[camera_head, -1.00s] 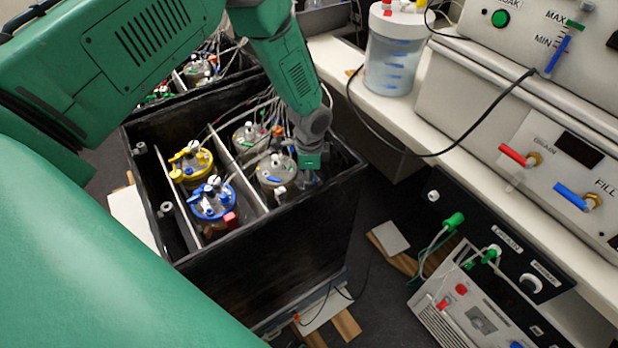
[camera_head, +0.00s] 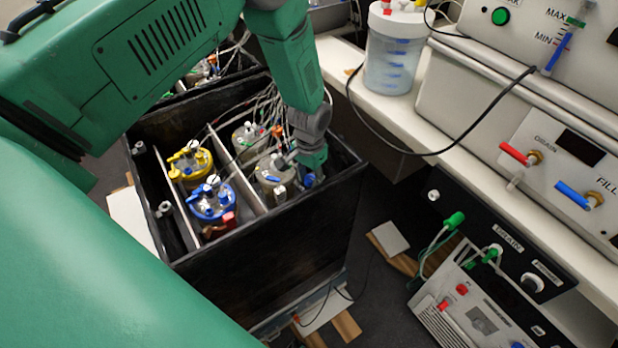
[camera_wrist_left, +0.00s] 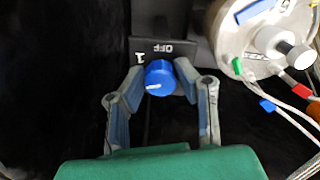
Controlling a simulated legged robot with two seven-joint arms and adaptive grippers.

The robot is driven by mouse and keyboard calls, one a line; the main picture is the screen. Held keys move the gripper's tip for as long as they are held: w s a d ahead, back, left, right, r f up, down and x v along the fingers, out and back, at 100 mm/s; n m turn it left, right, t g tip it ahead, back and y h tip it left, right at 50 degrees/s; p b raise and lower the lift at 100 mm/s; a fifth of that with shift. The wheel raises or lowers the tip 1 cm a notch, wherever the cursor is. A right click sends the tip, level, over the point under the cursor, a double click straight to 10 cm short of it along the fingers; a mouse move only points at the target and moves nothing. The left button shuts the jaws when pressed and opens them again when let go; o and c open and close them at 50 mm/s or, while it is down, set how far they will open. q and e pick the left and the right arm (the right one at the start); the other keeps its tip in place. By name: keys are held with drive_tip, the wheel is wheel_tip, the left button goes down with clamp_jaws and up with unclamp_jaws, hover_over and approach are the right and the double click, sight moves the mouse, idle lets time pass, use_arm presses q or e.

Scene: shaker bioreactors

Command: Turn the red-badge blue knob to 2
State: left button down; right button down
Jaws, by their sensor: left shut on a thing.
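The blue knob (camera_wrist_left: 160,77) sits on a dark plate in the left wrist view. A white mark on the knob points to the lower left of that view. The plate (camera_wrist_left: 165,48) carries upside-down "OFF" above the knob and "1" at its upper left. No red badge or "2" shows there. My left gripper (camera_wrist_left: 160,84) has its two fingers on either side of the knob and is shut on it. In the head view my left gripper (camera_head: 311,176) reaches down inside the right front corner of the black box and hides the knob. My right gripper is not in view.
The black box (camera_head: 270,235) holds yellow-lidded (camera_head: 190,163), blue-lidded (camera_head: 212,202) and metal-lidded vessels (camera_head: 272,172). A metal vessel (camera_wrist_left: 265,30) with tubes is close right of the gripper in the wrist view. A bench (camera_head: 440,150) with panels stands to the right.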

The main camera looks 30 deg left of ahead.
use_arm(q)
drive_tip(key=shift+w+r+n, duration=0.2)
drive_tip(key=shift+w+n, duration=0.25)
drive_tip(key=shift+n, duration=0.65)
drive_tip(key=c, duration=1.5)
unclamp_jaws()
drive_tip(key=shift+o, duration=1.2)
drive_tip(key=shift+s+f, duration=0.1)
